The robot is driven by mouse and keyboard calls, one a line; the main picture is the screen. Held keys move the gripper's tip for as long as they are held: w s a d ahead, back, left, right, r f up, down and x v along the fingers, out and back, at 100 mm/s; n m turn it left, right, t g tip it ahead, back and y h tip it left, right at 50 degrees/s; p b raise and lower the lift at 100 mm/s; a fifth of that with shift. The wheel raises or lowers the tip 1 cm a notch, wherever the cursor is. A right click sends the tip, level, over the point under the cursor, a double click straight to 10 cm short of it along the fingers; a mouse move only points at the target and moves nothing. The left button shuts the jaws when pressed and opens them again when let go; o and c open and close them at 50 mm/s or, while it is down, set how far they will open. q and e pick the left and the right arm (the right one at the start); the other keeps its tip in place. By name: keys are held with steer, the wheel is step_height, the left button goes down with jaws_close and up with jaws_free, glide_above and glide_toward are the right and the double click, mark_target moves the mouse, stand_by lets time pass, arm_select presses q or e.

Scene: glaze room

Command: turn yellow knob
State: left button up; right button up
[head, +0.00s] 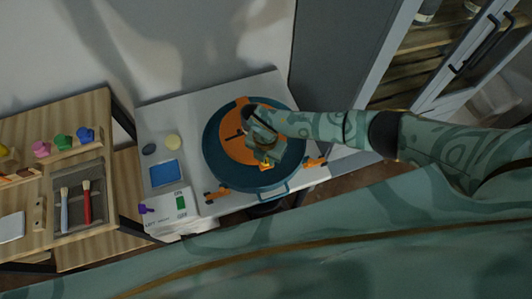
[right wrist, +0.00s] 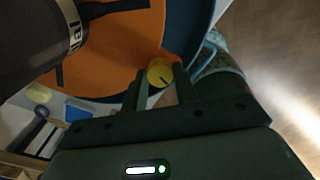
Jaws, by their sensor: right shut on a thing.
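The yellow knob (right wrist: 159,72) is round with a dark line on its face. It sits between the fingertips of my right gripper (right wrist: 157,83) in the right wrist view, at the edge of a round orange surface. In the head view the knob (head: 266,165) shows as a small yellow patch just below my right gripper (head: 264,156), which is over the blue round vessel (head: 213,150) with the orange top (head: 234,150). The right gripper is shut on the knob. Its fingers partly hide the knob in the head view. My left gripper is not in view.
Orange clamps (head: 217,195) (head: 316,162) and a blue handle (head: 273,191) stick out from the vessel. A white box with a green switch (head: 181,202) and a purple knob (head: 146,209) stands at lower left. A wooden bench (head: 90,106) with brushes is farther left.

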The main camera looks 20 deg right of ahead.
steer(key=shift+r+m+p, duration=0.1)
steer(key=shift+m+p, duration=0.95)
steer(key=shift+m, duration=1.15)
steer(key=o, duration=1)
step_height(320, 180, up, 6)
steer(key=p, duration=0.2)
steer(key=shift+w+r+p, duration=0.1)
steer(key=shift+r+p, duration=0.1)
steer(key=shift+p, duration=0.15)
step_height(320, 180, up, 10)
steer(key=shift+f+p, duration=0.1)
steer(key=shift+p, duration=0.45)
